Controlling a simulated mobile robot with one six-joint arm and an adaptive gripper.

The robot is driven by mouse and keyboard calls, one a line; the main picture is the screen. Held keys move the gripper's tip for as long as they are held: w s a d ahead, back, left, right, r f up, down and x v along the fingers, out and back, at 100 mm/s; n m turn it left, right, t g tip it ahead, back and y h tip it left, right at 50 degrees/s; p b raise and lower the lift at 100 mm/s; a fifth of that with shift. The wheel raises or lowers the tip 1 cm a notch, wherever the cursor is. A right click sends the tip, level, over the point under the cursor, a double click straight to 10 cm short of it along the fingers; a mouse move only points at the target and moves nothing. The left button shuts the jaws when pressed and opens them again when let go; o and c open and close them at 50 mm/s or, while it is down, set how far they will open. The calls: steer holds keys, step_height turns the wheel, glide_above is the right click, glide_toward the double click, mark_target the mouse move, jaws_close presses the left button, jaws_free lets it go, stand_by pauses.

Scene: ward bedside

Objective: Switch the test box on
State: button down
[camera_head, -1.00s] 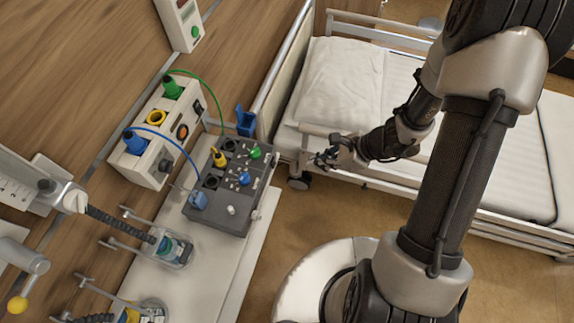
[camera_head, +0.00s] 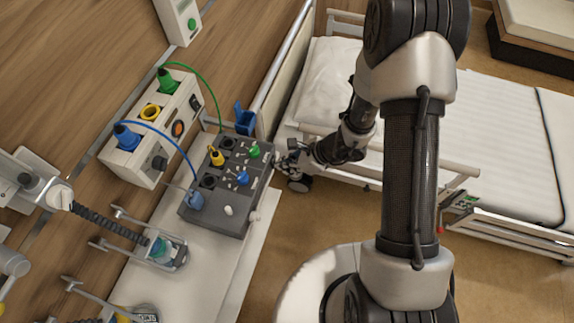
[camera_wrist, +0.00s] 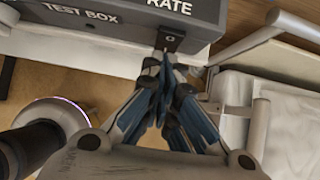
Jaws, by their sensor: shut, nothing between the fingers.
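The test box (camera_head: 206,222) is a dark grey box on the white shelf, with several sockets, small switches and coloured plugs on its top. In the wrist view its front face (camera_wrist: 125,22) carries the labels "TEST BOX" and "RATE". A small black rocker switch (camera_wrist: 171,39) sits on that face below the lettering. My gripper (camera_head: 283,161) is at the box's right side in the head view. In the wrist view my gripper (camera_wrist: 163,66) is shut and empty, its blue-padded fingertips just below the switch. I cannot tell whether they touch it.
A cream wall unit (camera_head: 148,158) with green, yellow and blue connectors stands left of the box. Green and blue cables arch from it to the box. A blue holder (camera_head: 244,120) stands behind the box. The bed (camera_head: 400,130) is close on the right. Open floor lies in front.

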steer(key=shift+f, duration=0.1)
steer(key=shift+w+a+b, duration=0.1)
steer(key=shift+a+b, duration=0.2)
steer(key=shift+b, duration=0.25)
steer(key=shift+r+p, duration=0.45)
steer(key=shift+r, duration=0.35)
steer(key=shift+d, duration=0.15)
